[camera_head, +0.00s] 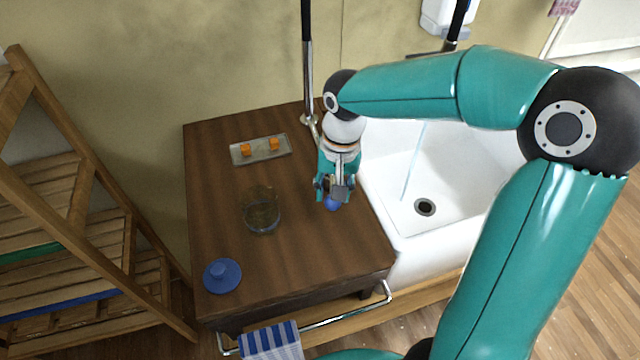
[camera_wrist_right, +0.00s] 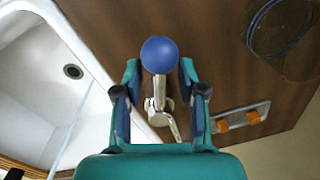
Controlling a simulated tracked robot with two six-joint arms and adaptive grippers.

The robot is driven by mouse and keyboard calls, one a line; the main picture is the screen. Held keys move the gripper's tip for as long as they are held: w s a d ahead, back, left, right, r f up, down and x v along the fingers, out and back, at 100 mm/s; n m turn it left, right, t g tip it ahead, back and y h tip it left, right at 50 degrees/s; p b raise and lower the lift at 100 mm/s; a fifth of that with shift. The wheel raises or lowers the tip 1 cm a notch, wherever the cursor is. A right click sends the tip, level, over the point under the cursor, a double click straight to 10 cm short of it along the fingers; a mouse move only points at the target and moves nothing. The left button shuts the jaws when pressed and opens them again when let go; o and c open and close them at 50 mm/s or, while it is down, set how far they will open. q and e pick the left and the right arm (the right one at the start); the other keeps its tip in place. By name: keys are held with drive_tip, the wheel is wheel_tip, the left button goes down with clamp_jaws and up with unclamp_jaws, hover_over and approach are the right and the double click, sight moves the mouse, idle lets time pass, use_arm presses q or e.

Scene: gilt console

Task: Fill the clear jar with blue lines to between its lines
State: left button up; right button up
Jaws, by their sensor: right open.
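The clear jar (camera_head: 261,211) stands on the brown wooden counter; its blue lines show in the wrist view (camera_wrist_right: 283,32). I cannot make out a water level in it. A blue ball knob (camera_wrist_right: 159,54) on a chrome lever (camera_wrist_right: 160,105) stands near the sink; it also shows in the head view (camera_head: 332,204). My right gripper (camera_head: 333,187) is above the counter at this knob. Its fingers (camera_wrist_right: 159,84) are open, one on each side of the lever, with the knob at the fingertips. My left gripper is out of view.
A thin pale stream (camera_head: 413,163) drops into the white sink (camera_head: 390,215) right of the counter. A tray (camera_head: 238,156) with orange blocks lies at the back. A blue lid-like disc (camera_head: 223,276) lies front left. A striped towel (camera_head: 270,342) hangs on the front rail.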

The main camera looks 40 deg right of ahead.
wheel_tip(320, 180, up, 12)
drive_tip(key=shift+s+d+f, duration=0.15)
drive_tip(key=shift+s+d, duration=0.1)
drive_tip(key=shift+d, duration=0.05)
idle(0.6)
